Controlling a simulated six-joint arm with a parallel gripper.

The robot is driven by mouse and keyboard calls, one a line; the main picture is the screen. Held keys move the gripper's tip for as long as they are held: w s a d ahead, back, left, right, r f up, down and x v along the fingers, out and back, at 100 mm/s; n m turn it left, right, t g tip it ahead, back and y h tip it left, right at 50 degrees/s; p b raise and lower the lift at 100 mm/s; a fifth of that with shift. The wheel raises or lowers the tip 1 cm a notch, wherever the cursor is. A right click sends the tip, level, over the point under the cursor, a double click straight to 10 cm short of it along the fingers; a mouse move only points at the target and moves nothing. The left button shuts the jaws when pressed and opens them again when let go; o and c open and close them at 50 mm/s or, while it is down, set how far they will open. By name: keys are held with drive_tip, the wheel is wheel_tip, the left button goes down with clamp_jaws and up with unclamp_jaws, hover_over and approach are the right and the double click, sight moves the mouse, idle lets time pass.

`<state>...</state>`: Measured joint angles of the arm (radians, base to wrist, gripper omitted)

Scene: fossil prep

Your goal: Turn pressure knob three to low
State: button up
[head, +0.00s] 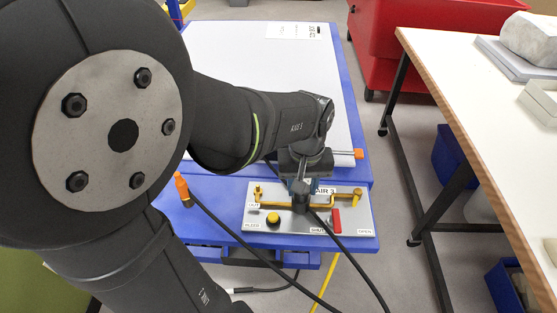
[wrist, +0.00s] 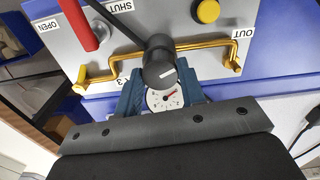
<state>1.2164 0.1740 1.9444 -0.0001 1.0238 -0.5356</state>
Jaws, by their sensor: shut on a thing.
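The air panel (head: 262,222) is a grey plate labelled AIR 3 on a blue bench. Its pressure knob is a black round knob (wrist: 157,67) with a white pointer line, seen in the wrist view. A small white gauge (wrist: 160,102) with a red needle sits beside it, partly hidden by my gripper. My gripper (wrist: 160,88) has its blue fingers on either side of the knob and is shut on it. In the head view my gripper (head: 302,190) covers much of the knob. No low mark is readable around the knob.
A brass rail (wrist: 215,46) runs past the knob. A red lever (head: 336,219) by the SHUT and OPEN labels and a yellow button (head: 273,219) are close by. A white-topped table (head: 470,100) stands to the right.

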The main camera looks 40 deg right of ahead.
drive_tip(key=shift+n, duration=0.6)
drive_tip(key=o, duration=0.7)
wheel_tip(320, 180, up, 18)
drive_tip(key=shift+f, duration=0.25)
drive_tip(key=shift+f, duration=0.15)
idle(0.4)
wheel_tip(320, 180, down, 17)
drive_tip(key=shift+f, duration=0.1)
idle(0.5)
